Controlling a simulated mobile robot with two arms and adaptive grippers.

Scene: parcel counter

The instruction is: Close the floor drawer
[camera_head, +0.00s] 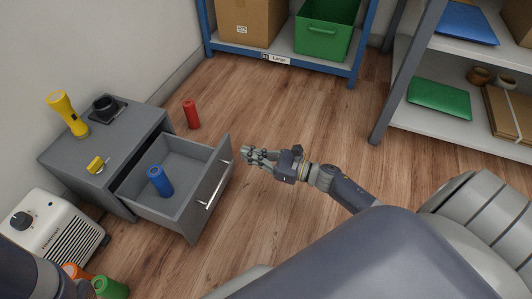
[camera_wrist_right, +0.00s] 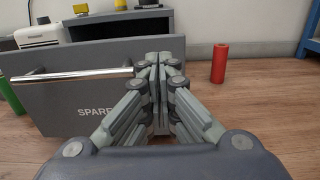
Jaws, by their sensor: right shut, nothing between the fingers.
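The drawer front also shows in the right wrist view (camera_wrist_right: 95,75), with the handle (camera_wrist_right: 75,75) on the left and partly hidden lettering. My right gripper (camera_head: 247,155) is shut and empty, just in front of the drawer front near its far end. In the right wrist view my fingers (camera_wrist_right: 160,65) overlap the front's right part; I cannot tell if they touch. My left gripper is not in view.
A yellow flashlight (camera_head: 66,113) and a dark square item (camera_head: 104,108) stand on the cabinet. A white heater (camera_head: 50,228) is at left. Shelves (camera_head: 290,52) stand at the back. Floor right of the drawer is clear.

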